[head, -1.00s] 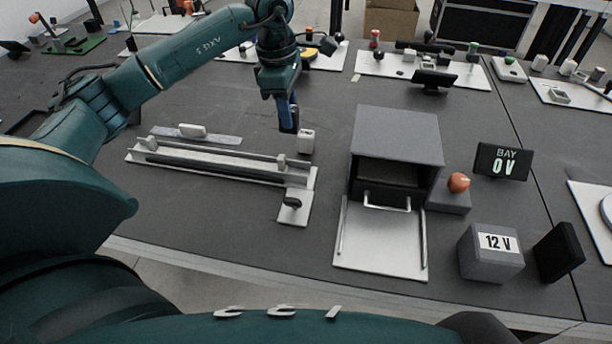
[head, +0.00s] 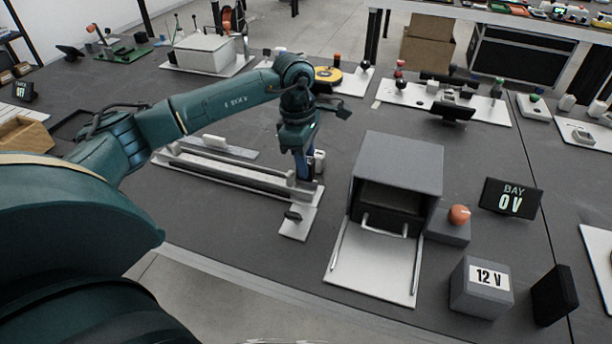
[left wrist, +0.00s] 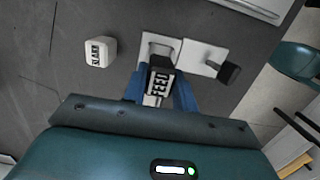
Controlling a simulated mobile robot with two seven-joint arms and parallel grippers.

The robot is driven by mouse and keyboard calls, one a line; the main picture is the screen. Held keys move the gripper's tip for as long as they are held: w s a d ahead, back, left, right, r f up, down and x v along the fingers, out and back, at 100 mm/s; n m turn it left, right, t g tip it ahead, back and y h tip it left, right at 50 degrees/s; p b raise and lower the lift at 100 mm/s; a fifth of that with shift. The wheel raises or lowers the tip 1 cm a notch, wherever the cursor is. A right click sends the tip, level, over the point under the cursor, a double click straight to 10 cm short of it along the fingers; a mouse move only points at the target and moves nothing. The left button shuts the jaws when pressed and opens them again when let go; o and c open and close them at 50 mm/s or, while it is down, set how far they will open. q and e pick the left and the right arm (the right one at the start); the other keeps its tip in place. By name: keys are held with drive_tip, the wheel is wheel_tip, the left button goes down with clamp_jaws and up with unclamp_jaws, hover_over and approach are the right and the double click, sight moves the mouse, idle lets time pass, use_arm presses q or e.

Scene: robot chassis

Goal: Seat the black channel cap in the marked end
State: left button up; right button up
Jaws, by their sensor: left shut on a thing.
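My left gripper (head: 304,172) is at the right end of the long grey channel (head: 222,171) on its white base. In the left wrist view its blue fingers (left wrist: 160,88) are shut on the black channel cap (left wrist: 161,64), which carries a white FEED label. The cap is over or at the channel end; I cannot tell whether it touches. The fingers hide the cap in the head view. A white block (head: 319,161) stands just beyond the channel end; it also shows in the left wrist view (left wrist: 97,52), with a printed label. My right gripper is out of view.
A white plate with a black lever (head: 293,216) adjoins the channel's near right end. A flat grey strip lies behind the channel.

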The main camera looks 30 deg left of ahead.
sight(305, 180)
use_arm(q)
drive_tip(key=shift+f, duration=2.15)
drive_tip(key=shift+s+f+b, duration=0.2)
drive_tip(key=shift+f+b, duration=0.3)
drive_tip(key=shift+f, duration=0.15)
drive_tip(key=o, duration=0.9)
drive_tip(key=shift+d+f, duration=0.1)
drive_tip(key=shift+f, duration=0.05)
drive_tip(key=shift+o, duration=0.2)
drive_tip(key=shift+r+p, duration=0.45)
drive_tip(key=shift+r, duration=0.05)
drive_tip(key=r, duration=0.4)
drive_tip(key=a+r, duration=0.1)
drive_tip(key=r, duration=0.7)
drive_tip(key=shift+a+r, duration=0.3)
